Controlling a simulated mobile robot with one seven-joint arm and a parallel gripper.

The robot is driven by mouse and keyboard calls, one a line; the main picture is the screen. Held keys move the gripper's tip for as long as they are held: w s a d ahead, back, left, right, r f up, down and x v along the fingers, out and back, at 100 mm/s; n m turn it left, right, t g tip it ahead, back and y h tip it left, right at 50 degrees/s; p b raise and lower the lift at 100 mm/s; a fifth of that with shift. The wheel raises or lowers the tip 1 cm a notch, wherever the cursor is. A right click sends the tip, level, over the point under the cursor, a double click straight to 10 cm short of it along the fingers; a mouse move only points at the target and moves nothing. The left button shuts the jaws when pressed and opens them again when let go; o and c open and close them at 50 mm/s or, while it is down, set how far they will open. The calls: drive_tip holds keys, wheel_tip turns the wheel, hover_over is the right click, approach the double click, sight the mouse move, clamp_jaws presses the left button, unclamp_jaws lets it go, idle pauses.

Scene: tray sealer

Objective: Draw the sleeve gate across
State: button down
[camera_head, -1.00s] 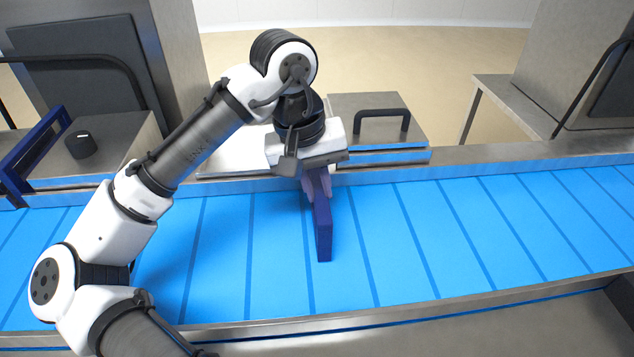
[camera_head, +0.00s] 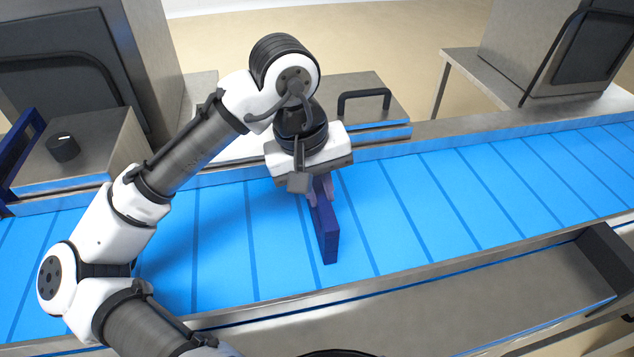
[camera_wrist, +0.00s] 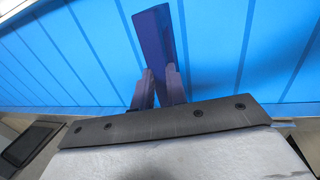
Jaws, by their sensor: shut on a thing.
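The sleeve gate looks to be the dark blue upright bar (camera_head: 328,238) standing out over the blue conveyor belt. My gripper (camera_head: 320,190) is shut on its back end, with the fingers on either side of it. In the wrist view the gate (camera_wrist: 158,40) rises from between the two fingertips (camera_wrist: 158,82) and reaches out over the belt. Its far end stops short of the belt's front rail. My gripper hides the back end of the gate and whatever it joins there.
The slatted conveyor belt (camera_head: 450,205) runs across the view between metal rails. Behind it sit a metal cover with a black handle (camera_head: 364,98) and a box with a black knob (camera_head: 64,148). A dark blue frame (camera_head: 20,150) stands at the left. The belt at right is clear.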

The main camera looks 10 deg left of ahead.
drive_tip(key=c, duration=1.4)
unclamp_jaws()
drive_tip(key=shift+r, duration=0.1)
wheel_tip(320, 180, up, 13)
drive_tip(key=s+a, duration=0.1)
drive_tip(key=a, duration=0.1)
drive_tip(key=shift+a+r+b, duration=0.2)
drive_tip(key=shift+b, duration=0.15)
